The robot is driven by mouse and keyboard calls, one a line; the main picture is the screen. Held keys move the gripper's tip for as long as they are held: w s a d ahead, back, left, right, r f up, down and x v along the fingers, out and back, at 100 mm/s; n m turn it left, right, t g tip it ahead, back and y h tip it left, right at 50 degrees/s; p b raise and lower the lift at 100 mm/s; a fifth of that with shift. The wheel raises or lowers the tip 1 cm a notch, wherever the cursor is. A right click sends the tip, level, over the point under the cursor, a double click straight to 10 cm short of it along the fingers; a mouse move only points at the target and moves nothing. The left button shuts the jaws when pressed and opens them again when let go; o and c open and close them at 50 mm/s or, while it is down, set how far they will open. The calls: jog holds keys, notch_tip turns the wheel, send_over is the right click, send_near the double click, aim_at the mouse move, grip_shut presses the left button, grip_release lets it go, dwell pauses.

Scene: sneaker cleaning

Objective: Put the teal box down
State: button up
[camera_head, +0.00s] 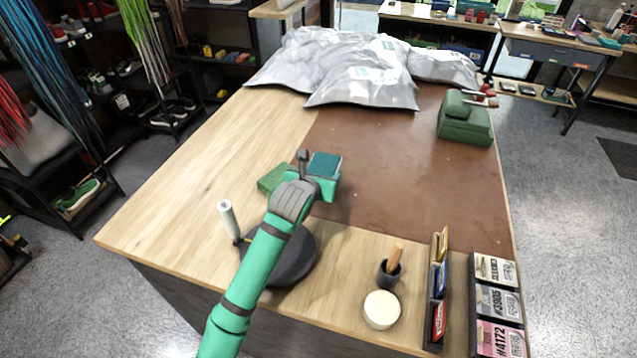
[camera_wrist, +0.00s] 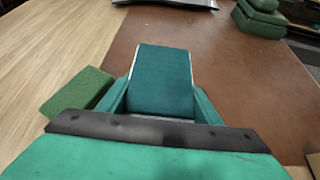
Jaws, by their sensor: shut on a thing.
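The teal box (camera_head: 325,165) is held in my gripper (camera_head: 322,178), over the left part of the brown mat (camera_head: 400,160) on the wooden table. In the wrist view the teal box (camera_wrist: 162,80) sits between both fingers (camera_wrist: 160,103), its top facing the camera and its length pointing away from me. The gripper is shut on it. I cannot tell whether its underside touches the mat.
A green block (camera_head: 272,178) lies just left of the gripper. Grey plastic bags (camera_head: 350,70) fill the table's far end. A green case (camera_head: 464,122) stands at the far right. A dark round stand (camera_head: 290,262) and a brush cup (camera_head: 389,272) are nearer. The mat's middle is clear.

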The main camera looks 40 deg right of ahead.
jog(key=shift+w+d+f, duration=0.1)
jog(key=shift+w+f, duration=0.5)
jog(key=shift+f, duration=0.1)
jog(key=f, duration=0.2)
jog(key=w+f, duration=0.1)
jog(key=shift+f, duration=0.35)
jog(key=shift+s, duration=0.1)
jog(key=shift+s+d+f, duration=0.1)
jog(key=shift+s+d, duration=0.1)
jog(key=shift+s, duration=0.1)
jog(key=o, duration=1.1)
jog(key=shift+o, duration=1.1)
jog(key=shift+w+a, duration=0.1)
jog(key=shift+a, duration=0.05)
